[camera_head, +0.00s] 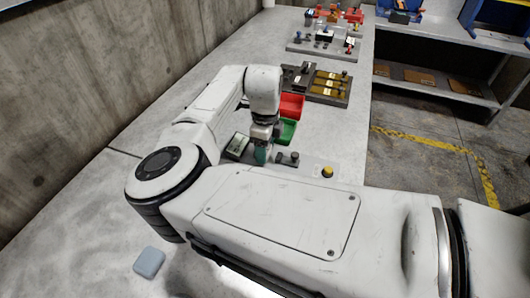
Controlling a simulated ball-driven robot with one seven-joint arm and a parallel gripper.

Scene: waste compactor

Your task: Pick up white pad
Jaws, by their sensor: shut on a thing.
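My gripper (263,146) is at the end of my arm, pointing down over the work table's middle. It is small and partly blurred in this view. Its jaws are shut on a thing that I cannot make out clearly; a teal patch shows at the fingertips. I cannot clearly identify a white pad near the gripper. A pale blue-grey rounded block (149,262) lies on the table at the lower left, well apart from the gripper. My forearm hides much of the table in front.
A dark-framed panel (238,146) is just left of the gripper. A green bin (288,131) and red bin (292,106) stand behind it. A yellow button (327,172) is to the right. Trays with parts (330,88) lie farther back. A concrete wall (60,90) bounds the left.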

